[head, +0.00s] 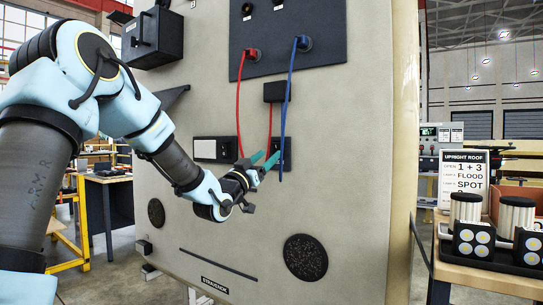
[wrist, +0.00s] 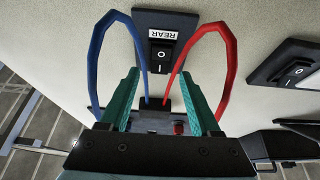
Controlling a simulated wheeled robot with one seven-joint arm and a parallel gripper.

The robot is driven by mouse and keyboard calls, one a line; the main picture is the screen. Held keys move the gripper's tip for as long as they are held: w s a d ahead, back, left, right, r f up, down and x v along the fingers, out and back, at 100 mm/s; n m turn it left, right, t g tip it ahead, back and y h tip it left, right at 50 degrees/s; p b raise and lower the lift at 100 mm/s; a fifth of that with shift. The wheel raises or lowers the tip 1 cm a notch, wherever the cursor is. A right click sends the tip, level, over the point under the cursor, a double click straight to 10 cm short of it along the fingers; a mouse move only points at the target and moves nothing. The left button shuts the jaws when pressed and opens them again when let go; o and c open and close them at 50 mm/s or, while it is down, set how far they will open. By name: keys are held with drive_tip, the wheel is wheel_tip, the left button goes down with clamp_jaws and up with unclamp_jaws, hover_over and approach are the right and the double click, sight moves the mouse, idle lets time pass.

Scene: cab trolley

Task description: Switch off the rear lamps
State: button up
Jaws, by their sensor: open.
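The rear lamp switch (wrist: 161,56) is a black rocker marked O and I, on a dark plate with a white REAR label (wrist: 163,34), upside down in the wrist view. I cannot tell which side is pressed in. In the head view its plate (head: 288,156) is on the beige wall, partly hidden by a blue cable and my fingers. My gripper (head: 265,159) is in front of and beside the plate. In the wrist view my gripper (wrist: 159,72) has its two teal fingers apart, with nothing held between them. The switch appears beyond the gap.
Red (head: 239,100) and blue (head: 289,90) cables hang from a dark socket panel (head: 330,30) around the switch area; loops flank my fingers in the wrist view. Another O/I switch (wrist: 292,73) is alongside. A black box (head: 275,92) is above. A bench with lamps (head: 474,240) stands right.

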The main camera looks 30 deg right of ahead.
drive_tip(key=b+v, duration=0.1)
drive_tip(key=v, duration=0.6)
drive_tip(key=shift+a+f, duration=0.1)
drive_tip(key=shift+a, duration=0.05)
drive_tip(key=w+a+f+n+y, duration=0.45)
drive_tip(key=a+f+y, duration=0.7)
drive_tip(key=f, duration=0.35)
drive_tip(key=s+a+f+n+g+y, duration=0.35)
drive_tip(key=a+f+y, duration=0.4)
drive_tip(key=a, duration=0.65)
drive_tip(key=s+a+f+n+g+y, duration=0.1)
drive_tip(key=s+a+f+n+g, duration=0.15)
drive_tip(key=s+a, duration=0.4)
drive_tip(key=s+a+f+n+g, duration=0.1)
drive_tip(key=s+a+f+g, duration=0.3)
drive_tip(key=s, duration=0.6)
wheel_tip(320, 180, up, 15)
drive_tip(key=p, duration=1.5)
drive_tip(key=shift+w+r, duration=0.15)
drive_tip(key=shift+w, duration=0.2)
